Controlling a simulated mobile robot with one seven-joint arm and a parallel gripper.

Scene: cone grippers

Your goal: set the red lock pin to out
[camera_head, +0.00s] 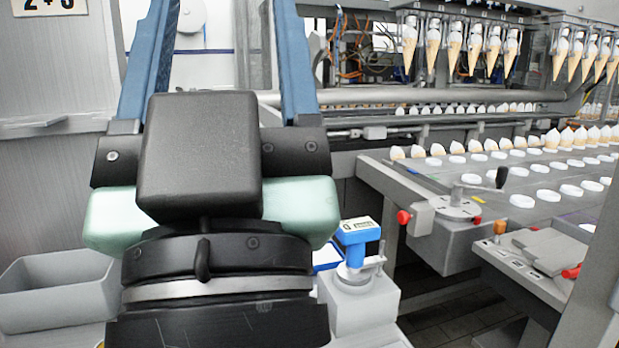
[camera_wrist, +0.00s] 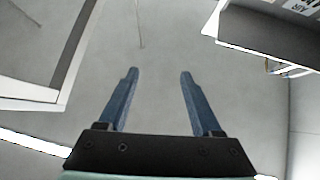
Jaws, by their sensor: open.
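A small red knob (camera_head: 404,217), which looks like the lock pin, sticks out of the left side of a grey block at the corner of the conveyor table (camera_head: 440,245). I cannot tell from here whether it is in or out. A round dial plate with a black-knobbed crank (camera_head: 458,205) is beside it. My gripper (camera_head: 222,50) fills the left of the head view, apart from the knob and to its left. Its two blue fingers (camera_wrist: 159,72) are spread and empty in the wrist view, over plain grey floor. The knob does not show in the wrist view.
A blue-topped device (camera_head: 358,240) on a pale stand is between my gripper and the table. A red-ended handle (camera_head: 571,271) and an orange knob (camera_head: 499,227) are on a lower right panel. Hanging cones (camera_head: 475,45) line the back. A grey bin (camera_head: 50,290) is at left.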

